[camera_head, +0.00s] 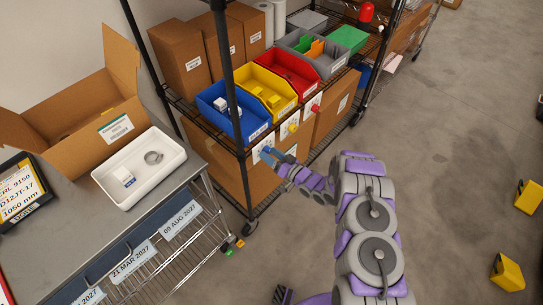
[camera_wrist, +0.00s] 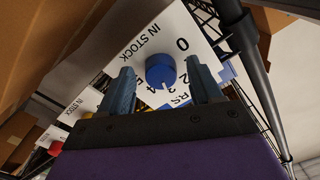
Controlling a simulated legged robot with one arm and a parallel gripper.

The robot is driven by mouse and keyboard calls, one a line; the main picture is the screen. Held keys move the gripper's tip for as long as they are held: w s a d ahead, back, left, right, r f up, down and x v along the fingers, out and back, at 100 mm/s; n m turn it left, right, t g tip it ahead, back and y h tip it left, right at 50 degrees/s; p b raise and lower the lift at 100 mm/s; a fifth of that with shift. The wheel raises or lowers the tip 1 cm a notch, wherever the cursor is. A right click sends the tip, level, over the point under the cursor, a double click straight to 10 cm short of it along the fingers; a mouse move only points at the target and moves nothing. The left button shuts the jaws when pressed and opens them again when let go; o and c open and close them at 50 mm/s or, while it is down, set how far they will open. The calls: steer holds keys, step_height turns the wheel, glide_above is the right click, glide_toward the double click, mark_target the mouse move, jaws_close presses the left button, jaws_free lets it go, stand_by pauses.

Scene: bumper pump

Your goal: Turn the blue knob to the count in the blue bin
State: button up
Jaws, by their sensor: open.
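The blue bin (camera_head: 223,123) stands at the left end of the row on the rack shelf. A few small white boxes (camera_head: 222,105) lie in it; their exact number is hard to tell. The blue knob (camera_wrist: 160,68) sits on a white "IN STOCK" dial plate (camera_wrist: 146,40) with numbers around it. Its white mark seems to point down, near 3 or 4, in the wrist view. My gripper (camera_wrist: 160,67) is open, with one blue finger on each side of the knob; contact is not clear. In the head view my gripper (camera_head: 270,155) is at the plate below the blue bin and hides the knob.
Yellow (camera_head: 266,88), red (camera_head: 290,72) and grey (camera_head: 312,52) bins continue along the shelf. A black rack post (camera_head: 232,75) stands close by the blue bin. A table with a white tray (camera_head: 140,168) is at the left. Open floor lies at the right.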

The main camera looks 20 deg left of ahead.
steer(key=shift+c, duration=0.2)
steer(key=c, duration=1)
steer(key=n+p, duration=0.2)
steer(key=shift+w+d+r+n+p, duration=0.1)
steer(key=shift+r+n+p, duration=0.1)
steer(key=shift+n+p, duration=0.15)
steer(key=n+p, duration=0.2)
steer(key=n, duration=0.1)
steer(key=shift+f+n, duration=0.1)
steer(key=shift+n, duration=0.25)
steer(key=shift+f+n+p, duration=0.1)
steer(key=shift+n+p, duration=0.45)
steer(key=shift+n, duration=0.15)
